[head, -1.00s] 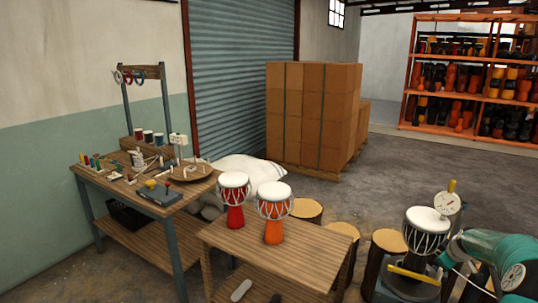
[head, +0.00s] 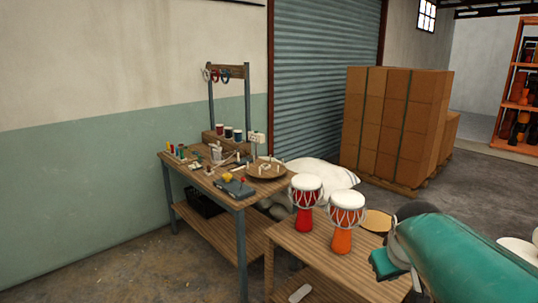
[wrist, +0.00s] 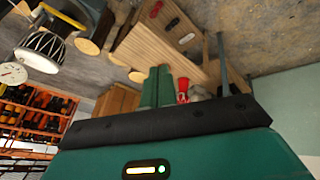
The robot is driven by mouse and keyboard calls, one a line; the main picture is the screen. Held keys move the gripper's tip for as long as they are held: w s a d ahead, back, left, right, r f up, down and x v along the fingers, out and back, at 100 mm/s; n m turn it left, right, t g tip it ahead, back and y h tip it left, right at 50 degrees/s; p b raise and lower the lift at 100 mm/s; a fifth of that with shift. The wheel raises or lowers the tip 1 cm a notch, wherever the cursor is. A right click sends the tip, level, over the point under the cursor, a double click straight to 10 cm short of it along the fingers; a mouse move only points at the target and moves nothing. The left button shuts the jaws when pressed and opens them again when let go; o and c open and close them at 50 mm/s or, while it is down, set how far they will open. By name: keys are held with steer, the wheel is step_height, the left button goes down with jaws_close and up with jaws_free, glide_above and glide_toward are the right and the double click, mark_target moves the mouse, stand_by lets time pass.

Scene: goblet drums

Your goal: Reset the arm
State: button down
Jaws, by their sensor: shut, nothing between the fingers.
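My gripper (wrist: 157,88) shows in the wrist view as two green fingers pressed side by side, shut with nothing between them. It is in the air, clear of the drums. In the head view my teal arm comes in from the lower right, in front of the small table's right side. A red goblet drum (head: 305,218) and an orange goblet drum (head: 343,240) stand upright on the small wooden table (head: 295,262). The red drum also shows beyond my fingers in the wrist view (wrist: 183,86).
A workbench (head: 225,190) with small tools stands left of the drums. White sacks (head: 325,175) lie behind them, and stacked boxes (head: 395,125) stand farther back. A wooden stool (head: 376,221) is partly hidden near my arm. Floor at the lower left is clear.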

steer(key=s+a+f+m+y, duration=0.1)
steer(key=s+a+y, duration=0.1)
steer(key=s+a, duration=0.9)
steer(key=s, duration=0.3)
steer(key=shift+s+a+f, duration=0.25)
steer(key=shift+s+f, duration=0.05)
steer(key=shift+f, duration=0.1)
steer(key=shift+d+m, duration=0.15)
steer(key=shift+m, duration=0.15)
